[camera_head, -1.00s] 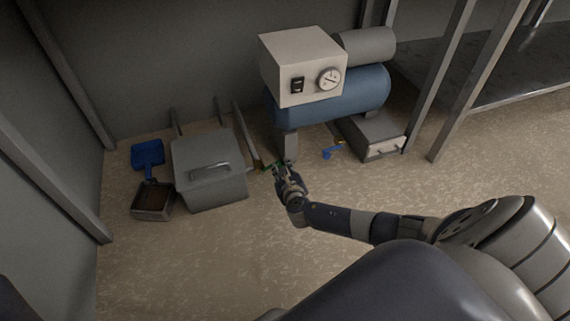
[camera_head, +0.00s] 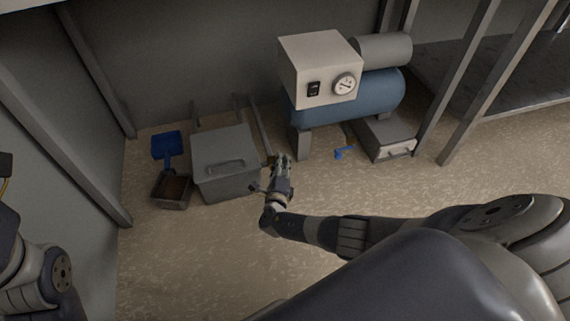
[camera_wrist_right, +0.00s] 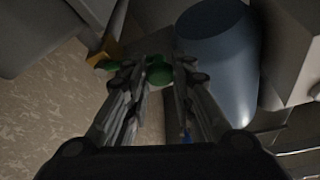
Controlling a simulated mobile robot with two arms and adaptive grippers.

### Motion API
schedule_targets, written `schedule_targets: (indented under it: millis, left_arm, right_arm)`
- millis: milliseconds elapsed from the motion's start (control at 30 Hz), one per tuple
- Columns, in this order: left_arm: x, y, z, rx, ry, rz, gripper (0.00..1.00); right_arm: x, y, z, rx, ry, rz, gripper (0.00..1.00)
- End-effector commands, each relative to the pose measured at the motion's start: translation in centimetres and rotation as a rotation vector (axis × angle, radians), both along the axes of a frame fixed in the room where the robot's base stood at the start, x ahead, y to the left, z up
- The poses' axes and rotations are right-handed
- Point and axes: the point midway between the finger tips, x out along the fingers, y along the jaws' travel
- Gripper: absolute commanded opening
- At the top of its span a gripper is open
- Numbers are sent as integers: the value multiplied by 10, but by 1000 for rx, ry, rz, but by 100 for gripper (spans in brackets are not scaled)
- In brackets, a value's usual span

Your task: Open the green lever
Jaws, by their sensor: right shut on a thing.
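The green lever (camera_wrist_right: 159,73) shows in the right wrist view between the fingertips of my right gripper (camera_wrist_right: 154,70). Another green part (camera_wrist_right: 106,64) shows just left of the fingers, beside a brass-yellow fitting (camera_wrist_right: 108,47). In the head view my right gripper (camera_head: 282,160) is low in front of the compressor, beside the grey box, and hides the green lever. It is shut on the green lever. Part of my left arm is at the lower left edge of the head view; its gripper is out of the picture.
The blue compressor tank (camera_head: 350,104) with a white gauge box (camera_head: 308,81) stands behind. A grey lidded box (camera_head: 223,148) is left of my right gripper. A blue lever (camera_head: 343,153) is to its right. A blue dustpan (camera_head: 167,147) and small bin (camera_head: 171,191) stand left.

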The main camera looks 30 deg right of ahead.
Motion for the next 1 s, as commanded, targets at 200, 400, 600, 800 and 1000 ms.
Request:
schedule_targets:
  millis: [200, 400, 600, 800, 1000]
  left_arm:
    - [-1, 0, -1, 0, -4, 0, 0]
    - [-1, 0, 1, -1, -9, 0, 0]
    - [-3, 0, 4, -1, -20, -1, 0]
    - [-3, 0, 4, 0, -19, 0, 0]
    - [-2, 0, 3, 0, -15, 0, 0]
  right_arm:
    - [1, 5, 0, -75, 19, -2, 0]
    - [1, 6, 0, -101, 26, -2, 0]
    - [1, 6, 0, -103, 26, -2, 0]
    - [1, 7, 0, -102, 27, -1, 30]
    - [1, 7, 0, -101, 26, -2, 44]
